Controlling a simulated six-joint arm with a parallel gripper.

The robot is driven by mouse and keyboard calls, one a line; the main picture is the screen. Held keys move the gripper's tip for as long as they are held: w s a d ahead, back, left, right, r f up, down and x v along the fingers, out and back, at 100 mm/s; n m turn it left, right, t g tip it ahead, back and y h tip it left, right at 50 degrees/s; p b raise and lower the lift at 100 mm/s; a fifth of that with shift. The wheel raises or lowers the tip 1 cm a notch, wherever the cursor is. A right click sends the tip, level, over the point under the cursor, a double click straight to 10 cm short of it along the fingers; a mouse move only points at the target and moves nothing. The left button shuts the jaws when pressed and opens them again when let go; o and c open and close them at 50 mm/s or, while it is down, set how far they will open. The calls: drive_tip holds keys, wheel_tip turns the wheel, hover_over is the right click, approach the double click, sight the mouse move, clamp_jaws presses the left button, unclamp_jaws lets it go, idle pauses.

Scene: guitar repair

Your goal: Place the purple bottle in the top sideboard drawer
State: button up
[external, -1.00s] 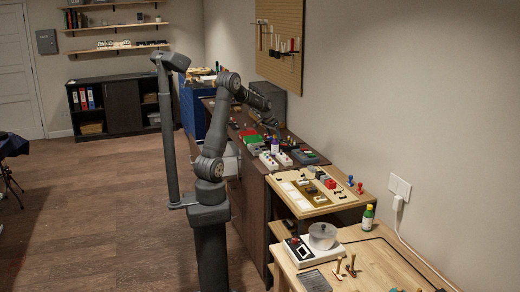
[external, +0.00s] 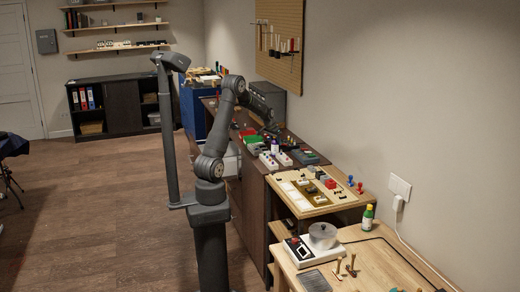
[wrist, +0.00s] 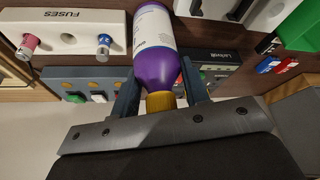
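The purple bottle (external: 275,147), with a white label and a yellow cap, stands on the dark sideboard top (external: 313,172). In the wrist view the bottle (wrist: 156,62) has its cap toward my palm. My gripper (external: 271,131) is above the bottle, its fingers (wrist: 161,68) on either side of the upper bottle. They look open, with a small gap beside the cap; contact is hard to judge. A pale drawer (external: 231,163) appears pulled out from the sideboard front, partly hidden behind my arm.
A white fuse box (wrist: 65,32) lies close left of the bottle. Grey and green devices (wrist: 80,82) and a green bin (wrist: 303,28) are also near. A wooden bench with parts (external: 300,200) stands in front of the sideboard. A pegboard (external: 280,40) hangs on the wall.

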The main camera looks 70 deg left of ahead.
drive_tip(key=shift+c, duration=0.4)
drive_tip(key=r, duration=0.4)
drive_tip(key=shift+d+r, duration=0.3)
drive_tip(key=w+d+r, duration=0.1)
drive_tip(key=d+r, duration=0.5)
drive_tip(key=d, duration=0.5)
wheel_tip(320, 180, up, 6)
drive_tip(key=s+a+n+g+y, duration=0.1)
drive_tip(key=s+a+n, duration=0.3)
drive_tip(key=a, duration=0.8)
drive_tip(key=s+a+n+g+y, duration=0.15)
drive_tip(key=s+a, duration=0.35)
drive_tip(key=a, duration=0.7)
drive_tip(key=s+a+n+g, duration=0.2)
drive_tip(key=s+a+n, duration=0.6)
drive_tip(key=s+a, duration=1.4)
wheel_tip(320, 180, down, 41)
drive_tip(key=s, duration=0.1)
drive_tip(key=shift+s+d+r, duration=0.15)
drive_tip(key=shift+s+d, duration=0.05)
drive_tip(key=shift+d, duration=0.25)
